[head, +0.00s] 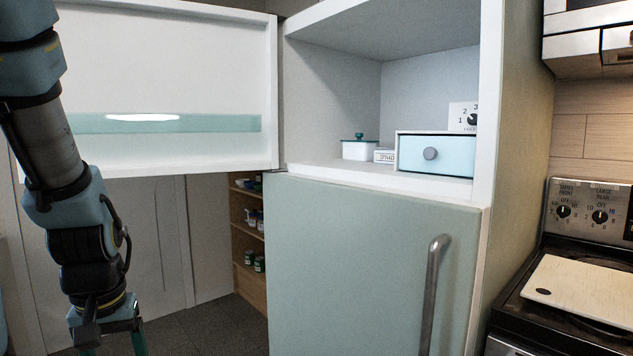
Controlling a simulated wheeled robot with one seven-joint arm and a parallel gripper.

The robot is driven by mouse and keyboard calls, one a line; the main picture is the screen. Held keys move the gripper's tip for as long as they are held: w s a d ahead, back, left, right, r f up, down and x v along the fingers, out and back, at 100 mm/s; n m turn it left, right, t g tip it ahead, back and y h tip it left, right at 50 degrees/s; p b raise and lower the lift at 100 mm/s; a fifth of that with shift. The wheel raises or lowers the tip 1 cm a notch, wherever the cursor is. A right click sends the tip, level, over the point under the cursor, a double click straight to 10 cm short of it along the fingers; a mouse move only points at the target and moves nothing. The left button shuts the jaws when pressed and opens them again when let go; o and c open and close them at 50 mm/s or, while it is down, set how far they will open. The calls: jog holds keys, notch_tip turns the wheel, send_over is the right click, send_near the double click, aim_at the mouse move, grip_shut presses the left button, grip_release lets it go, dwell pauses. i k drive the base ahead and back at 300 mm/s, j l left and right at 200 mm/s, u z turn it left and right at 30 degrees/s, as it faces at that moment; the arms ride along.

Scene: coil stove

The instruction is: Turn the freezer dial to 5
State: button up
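The freezer dial (473,118) is a small dark knob on a white plate at the back right of the open freezer compartment. The numbers 1, 2 and 3 show around it. I cannot tell the dial's exact setting. The freezer door (190,70) stands open to the left. My gripper (112,346) hangs low at the left, far from the dial, pointing down. Its fingers look apart, with nothing seen between them, though the tips are cut off by the frame edge.
A white container with a teal lid (359,149) and a small labelled box (385,156) stand left of the blue box. The lower fridge door (365,260) is shut, with a grey handle (434,290). A stove (570,270) bearing a cutting board (582,290) stands right.

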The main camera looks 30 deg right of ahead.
aim_at(472, 119)
jog(key=i+j+z, duration=0.2)
jog(key=z, duration=0.2)
jog(key=i+j+z, duration=0.25)
jog(key=z, duration=0.15)
jog(key=i, duration=0.05)
